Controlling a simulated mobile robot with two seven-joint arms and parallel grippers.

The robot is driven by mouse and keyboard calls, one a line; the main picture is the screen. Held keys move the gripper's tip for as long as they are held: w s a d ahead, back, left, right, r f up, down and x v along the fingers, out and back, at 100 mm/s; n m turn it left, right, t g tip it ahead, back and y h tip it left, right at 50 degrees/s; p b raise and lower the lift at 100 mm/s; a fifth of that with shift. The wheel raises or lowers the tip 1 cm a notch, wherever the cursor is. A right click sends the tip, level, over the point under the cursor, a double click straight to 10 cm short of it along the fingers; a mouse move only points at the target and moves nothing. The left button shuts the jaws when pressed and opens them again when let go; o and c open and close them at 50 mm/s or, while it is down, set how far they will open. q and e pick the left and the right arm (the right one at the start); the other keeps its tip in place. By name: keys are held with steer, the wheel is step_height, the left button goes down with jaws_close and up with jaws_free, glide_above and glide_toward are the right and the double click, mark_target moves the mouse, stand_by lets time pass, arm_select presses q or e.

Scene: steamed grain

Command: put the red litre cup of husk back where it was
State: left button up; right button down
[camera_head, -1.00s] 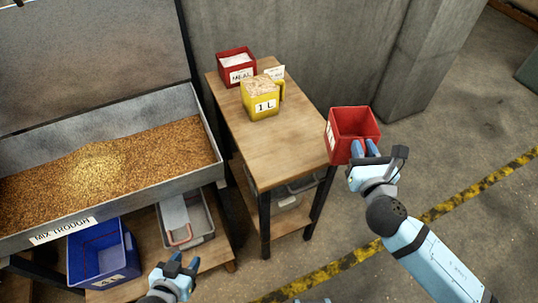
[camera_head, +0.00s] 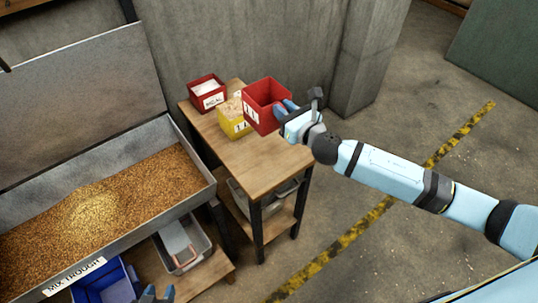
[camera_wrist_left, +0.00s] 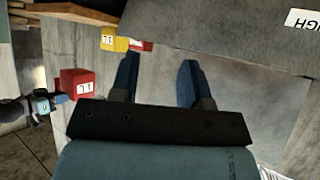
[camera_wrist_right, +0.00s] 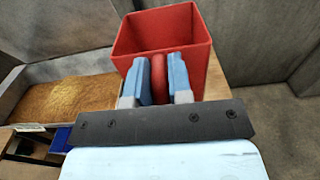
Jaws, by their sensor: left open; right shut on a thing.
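The red litre cup (camera_head: 266,104) is in my right gripper (camera_head: 287,108), which is shut on its handle. In the head view the cup appears over the right part of the small wooden table (camera_head: 262,163), in front of the yellow litre cup (camera_head: 232,116). In the right wrist view the red cup (camera_wrist_right: 160,35) looks upright and empty, its red handle between the fingers. The left wrist view also shows the red cup (camera_wrist_left: 77,83). My left gripper (camera_head: 155,293) is open and empty at the bottom of the head view.
A red box labelled MEAL (camera_head: 207,94) stands at the table's back left. The mix trough (camera_head: 196,199) of grain is on the left. A blue bin (camera_head: 105,284) and a grey tray (camera_head: 184,252) sit below it. The table's front half is clear.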

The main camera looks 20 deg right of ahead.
mark_target(277, 128)
steer(key=shift+w, duration=0.1)
step_height(277, 128, down, 9)
steer(key=shift+r, duration=0.15)
step_height(277, 128, down, 12)
steer(key=b, duration=0.9)
steer(key=shift+r, duration=0.35)
